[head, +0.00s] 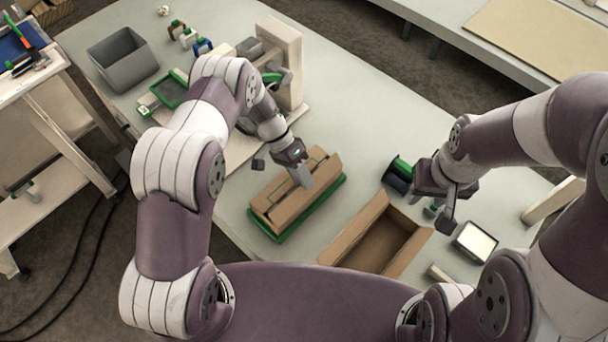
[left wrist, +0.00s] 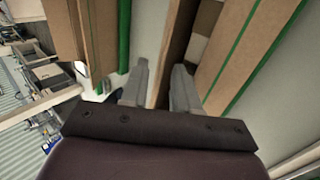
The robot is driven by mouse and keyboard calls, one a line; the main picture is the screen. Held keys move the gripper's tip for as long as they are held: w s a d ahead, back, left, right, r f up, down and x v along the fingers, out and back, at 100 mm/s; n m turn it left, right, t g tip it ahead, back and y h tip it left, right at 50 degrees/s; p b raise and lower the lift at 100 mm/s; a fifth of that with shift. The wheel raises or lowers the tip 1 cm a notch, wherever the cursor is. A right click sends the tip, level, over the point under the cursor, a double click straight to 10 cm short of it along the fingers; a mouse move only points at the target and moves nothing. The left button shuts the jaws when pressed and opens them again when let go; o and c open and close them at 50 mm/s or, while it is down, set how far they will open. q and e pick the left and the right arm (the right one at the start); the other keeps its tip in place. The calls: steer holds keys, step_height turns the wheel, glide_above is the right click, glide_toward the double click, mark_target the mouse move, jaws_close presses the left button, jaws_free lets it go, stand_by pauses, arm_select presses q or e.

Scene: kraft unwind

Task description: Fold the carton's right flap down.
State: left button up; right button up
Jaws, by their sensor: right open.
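A brown carton (head: 283,212) sits on a green-edged tray (head: 318,211) near the middle of the table. Its top shows long cardboard panels, with a raised flap (head: 326,172) at its right end side. My left gripper (head: 300,177) is over the carton and hides part of its top. In the left wrist view, its two fingers (left wrist: 162,88) are apart beside brown cardboard (left wrist: 230,55) and green edging; I cannot tell if they touch it. My right gripper (head: 440,195) is open and empty, above the table, right of the carton.
An open empty brown box (head: 383,240) stands right of the carton. A dark green-rimmed spool (head: 398,174) and a small screen (head: 475,241) lie near my right gripper. A grey bin (head: 122,58) and a beige stand (head: 281,60) are at the back.

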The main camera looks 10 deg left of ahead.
arm_select(q)
steer(key=s+d+r+b, duration=0.3)
steer(key=s+d+r, duration=0.1)
steer(key=d+r, duration=0.6)
steer(key=shift+s+d+r, duration=0.15)
steer(key=shift+d+r, duration=0.25)
steer(key=shift+r, duration=0.1)
